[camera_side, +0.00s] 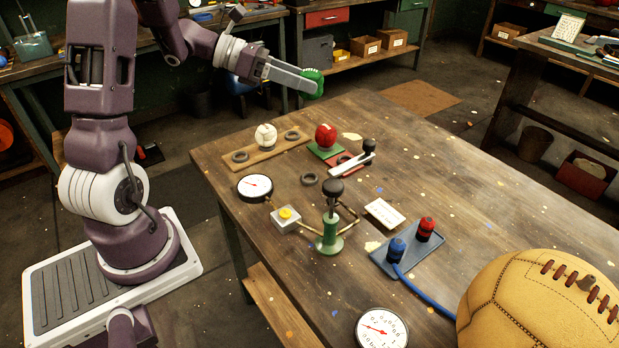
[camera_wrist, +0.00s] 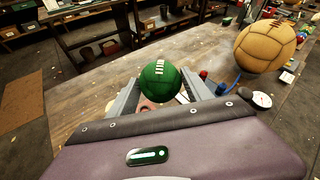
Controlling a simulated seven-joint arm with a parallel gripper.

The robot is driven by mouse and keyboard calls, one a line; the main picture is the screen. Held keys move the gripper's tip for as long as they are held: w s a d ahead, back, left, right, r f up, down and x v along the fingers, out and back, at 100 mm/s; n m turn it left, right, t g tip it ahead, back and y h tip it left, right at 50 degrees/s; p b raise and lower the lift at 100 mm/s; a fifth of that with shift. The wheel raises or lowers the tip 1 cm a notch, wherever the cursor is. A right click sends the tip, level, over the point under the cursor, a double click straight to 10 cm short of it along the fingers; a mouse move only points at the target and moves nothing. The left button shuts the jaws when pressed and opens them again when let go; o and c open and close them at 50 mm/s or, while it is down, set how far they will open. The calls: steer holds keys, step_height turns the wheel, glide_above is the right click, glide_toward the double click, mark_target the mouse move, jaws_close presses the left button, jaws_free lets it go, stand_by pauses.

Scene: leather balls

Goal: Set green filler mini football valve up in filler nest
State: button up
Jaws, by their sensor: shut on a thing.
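The green mini football (camera_side: 313,84) is held up in the air above the back edge of the workbench. My gripper (camera_side: 311,80) is shut on it. In the wrist view the green ball (camera_wrist: 160,82) sits between both fingers, with white lacing on its upper side; I cannot make out the valve. A wooden board (camera_side: 256,153) has dark rings, one at the left end (camera_side: 240,156) and one at the right end (camera_side: 292,135), with a white ball (camera_side: 265,136) between them. I cannot tell which ring is the filler nest.
A red ball (camera_side: 326,135) sits by a green pad (camera_side: 325,153) and a lever (camera_side: 352,163). A loose ring (camera_side: 309,179), gauge (camera_side: 255,187), green pump (camera_side: 330,234), blue tray (camera_side: 408,248) and large tan ball (camera_side: 543,300) stand on the bench (camera_side: 450,190).

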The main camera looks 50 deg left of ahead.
step_height(320, 180, down, 22)
steer(key=shift+d+r, duration=0.15)
steer(key=shift+r, duration=0.05)
steer(key=o, duration=1.5)
